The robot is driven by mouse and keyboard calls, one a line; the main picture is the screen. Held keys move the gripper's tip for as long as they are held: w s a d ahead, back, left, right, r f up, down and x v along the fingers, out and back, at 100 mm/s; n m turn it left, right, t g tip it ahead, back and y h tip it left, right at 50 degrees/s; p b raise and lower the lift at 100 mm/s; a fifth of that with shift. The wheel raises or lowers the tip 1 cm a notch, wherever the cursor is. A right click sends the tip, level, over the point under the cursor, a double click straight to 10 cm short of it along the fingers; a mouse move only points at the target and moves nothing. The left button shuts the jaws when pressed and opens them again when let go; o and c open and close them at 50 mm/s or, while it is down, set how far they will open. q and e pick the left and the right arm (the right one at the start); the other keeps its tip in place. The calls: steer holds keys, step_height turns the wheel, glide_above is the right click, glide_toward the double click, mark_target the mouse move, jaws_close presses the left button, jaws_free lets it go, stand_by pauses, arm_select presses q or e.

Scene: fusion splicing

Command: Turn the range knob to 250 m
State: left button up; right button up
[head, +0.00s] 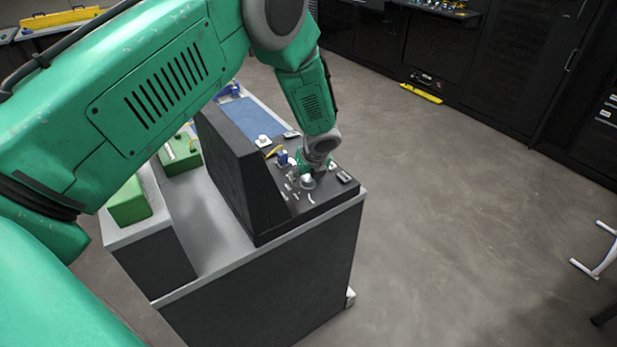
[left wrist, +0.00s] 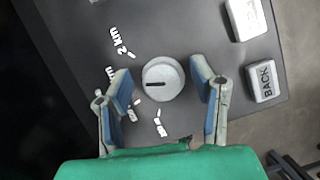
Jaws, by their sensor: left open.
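The range knob (left wrist: 163,79) is a round grey-white dial on a dark panel in the left wrist view. Its black pointer line points left in that picture, towards my left finger and a partly hidden label. My left gripper (left wrist: 161,74) is open, with one blue-padded finger on each side of the knob, and gaps show between pads and knob. In the head view my left gripper (head: 309,173) is over the knob (head: 307,183) on the console panel. The "2 km" label (left wrist: 121,42) is readable; the other labels are partly hidden or too small to read. My right gripper is not in view.
A white "BACK" button (left wrist: 262,82) and another white button (left wrist: 247,18) lie right of the knob. The black console (head: 240,180) stands on a grey bench (head: 200,275). Green boxes (head: 128,203) stand to its left. The floor at right is mostly clear.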

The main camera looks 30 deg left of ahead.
arm_select(q)
steer(key=c, duration=1.1)
steer(key=shift+d, duration=0.3)
steer(key=shift+c, duration=0.2)
